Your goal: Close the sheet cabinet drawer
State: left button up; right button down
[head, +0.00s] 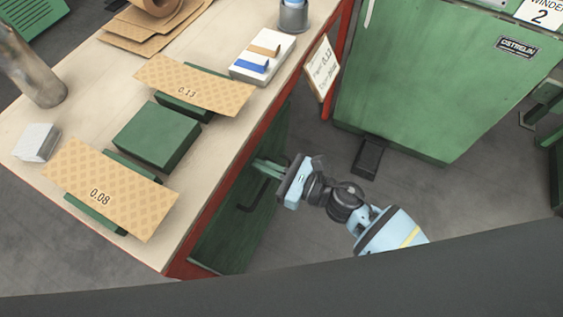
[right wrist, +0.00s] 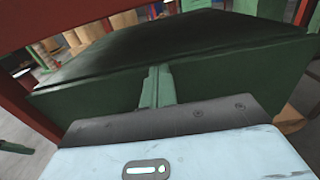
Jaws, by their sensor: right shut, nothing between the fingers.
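The sheet cabinet drawer (head: 236,226) is the dark green unit under the red table edge, with a black bar handle on it. In the right wrist view its green front (right wrist: 85,98) spans the picture, with a dark surface behind its top edge. My right gripper (head: 262,166) is shut and empty, beside the handle at the drawer's far part. In the right wrist view its fingertips (right wrist: 153,84) are against or very close to the front; contact cannot be told. How far the drawer stands out is unclear. My left gripper is not in view.
The worktable (head: 95,70) carries a green block (head: 157,137), sheets marked 0.13 (head: 195,85) and 0.08 (head: 110,190), and a white tray (head: 263,57). A hanging tag (head: 322,68) and a green machine (head: 430,80) stand beyond. Grey floor lies right of the drawer.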

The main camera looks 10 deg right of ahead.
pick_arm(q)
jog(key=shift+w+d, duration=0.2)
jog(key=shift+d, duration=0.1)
pick_arm(e)
jog(key=shift+w+a+r, duration=0.1)
jog(key=shift+w+a, duration=0.05)
jog(key=shift+a, duration=0.25)
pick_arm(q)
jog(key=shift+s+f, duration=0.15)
pick_arm(e)
jog(key=shift+a+r, duration=0.1)
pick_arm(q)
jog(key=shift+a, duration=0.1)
pick_arm(e)
jog(key=shift+s+d, duration=0.3)
jog(key=shift+d, duration=0.15)
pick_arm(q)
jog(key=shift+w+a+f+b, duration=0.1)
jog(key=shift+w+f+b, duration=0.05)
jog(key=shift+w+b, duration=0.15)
pick_arm(e)
jog(key=v, duration=0.7)
jog(key=shift+d, duration=0.15)
